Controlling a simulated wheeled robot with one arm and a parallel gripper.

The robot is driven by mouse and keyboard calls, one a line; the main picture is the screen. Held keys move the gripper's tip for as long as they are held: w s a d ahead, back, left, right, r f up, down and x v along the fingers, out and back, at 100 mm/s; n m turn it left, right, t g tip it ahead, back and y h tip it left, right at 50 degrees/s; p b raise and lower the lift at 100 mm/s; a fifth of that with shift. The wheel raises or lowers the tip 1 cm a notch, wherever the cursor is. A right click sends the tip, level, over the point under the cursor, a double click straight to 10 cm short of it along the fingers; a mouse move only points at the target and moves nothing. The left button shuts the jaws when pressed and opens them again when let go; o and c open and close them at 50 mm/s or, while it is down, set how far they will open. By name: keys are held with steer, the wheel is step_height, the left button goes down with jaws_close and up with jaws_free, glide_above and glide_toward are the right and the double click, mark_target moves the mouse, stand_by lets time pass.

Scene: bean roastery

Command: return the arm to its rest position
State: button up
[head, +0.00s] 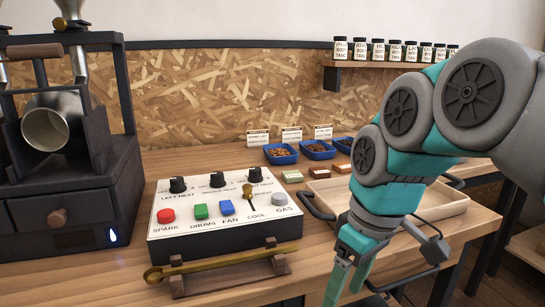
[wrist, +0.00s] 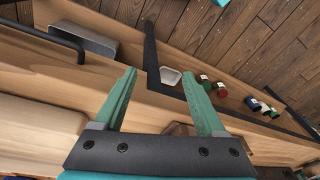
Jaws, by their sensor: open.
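My gripper (head: 346,290) hangs at the bottom of the head view, pointing down by the front edge of the wooden workbench (head: 240,289). Its tips reach the lower picture edge. In the wrist view, my gripper (wrist: 159,76) has its two green fingers apart with nothing held between them. The bench edge and a lower shelf lie beyond the fingers. My arm is bent and comes in from the right, in front of the wooden tray (head: 448,203), hiding part of it.
A control box (head: 225,228) with knobs and buttons stands left of my gripper. A brass scoop (head: 215,263) lies on a wooden rest before it. The roaster (head: 75,170) is at left. Blue bowls (head: 318,150) stand behind. The wrist view shows a white cup (wrist: 171,76) and several small jars (wrist: 220,90).

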steer(key=s+d+f+m+g+h, duration=0.1)
steer(key=s+d+f+m, duration=0.3)
steer(key=s+f, duration=1)
step_height(320, 180, down, 4)
steer(key=m+g, duration=0.1)
steer(key=m, duration=0.2)
steer(key=shift+r+m+h, duration=0.15)
steer(key=shift+m+h, duration=0.25)
